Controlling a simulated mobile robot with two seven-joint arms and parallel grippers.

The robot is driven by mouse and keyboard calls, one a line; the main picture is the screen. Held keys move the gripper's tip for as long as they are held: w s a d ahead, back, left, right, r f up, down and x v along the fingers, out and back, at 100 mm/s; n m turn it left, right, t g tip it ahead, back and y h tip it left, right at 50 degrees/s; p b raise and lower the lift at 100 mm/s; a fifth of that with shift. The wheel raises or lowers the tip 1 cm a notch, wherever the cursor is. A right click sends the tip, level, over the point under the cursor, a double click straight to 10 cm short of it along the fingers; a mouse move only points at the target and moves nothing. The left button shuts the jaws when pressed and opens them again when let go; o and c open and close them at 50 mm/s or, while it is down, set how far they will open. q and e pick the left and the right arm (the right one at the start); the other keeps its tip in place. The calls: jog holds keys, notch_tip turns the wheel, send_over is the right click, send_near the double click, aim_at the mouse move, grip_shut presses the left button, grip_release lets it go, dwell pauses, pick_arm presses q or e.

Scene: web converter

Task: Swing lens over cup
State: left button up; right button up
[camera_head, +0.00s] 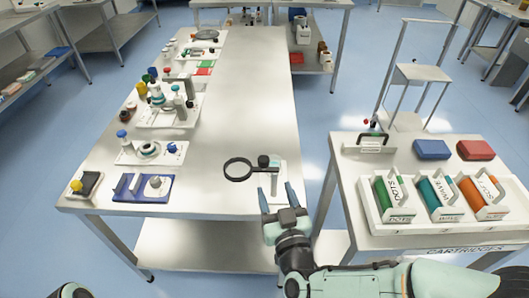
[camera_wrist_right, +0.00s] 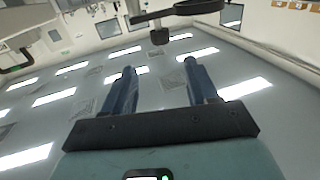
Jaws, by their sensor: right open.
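The lens (camera_head: 238,169) is a dark ring on a thin black arm. The arm runs right to a dark-topped post (camera_head: 264,161) on a small white base (camera_head: 280,178) at the long table's right edge. The ring hangs out over bare tabletop, left of the base. I cannot make out a cup clearly. My right gripper (camera_head: 277,190) is open and empty, its blue fingers pointing at the base from the near side. In the right wrist view the fingers (camera_wrist_right: 160,72) are apart, with a black bar (camera_wrist_right: 182,9) and a dark knob (camera_wrist_right: 160,37) beyond them. My left gripper is not in view.
Stations with small parts line the left side of the long table (camera_head: 235,95), including a blue tray (camera_head: 143,194). The table's middle is clear. A side table at right holds green, teal and orange cartridges (camera_head: 437,192), with blue and red boxes (camera_head: 432,149) behind.

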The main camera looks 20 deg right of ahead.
aim_at(265, 164)
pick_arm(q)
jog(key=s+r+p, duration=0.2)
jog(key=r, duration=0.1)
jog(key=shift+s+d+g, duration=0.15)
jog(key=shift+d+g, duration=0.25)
pick_arm(e)
jog(key=w, duration=1.1)
jog(key=shift+w+d+f, duration=0.1)
jog(key=shift+w+f, duration=0.05)
jog(key=shift+w, duration=0.15)
grip_shut()
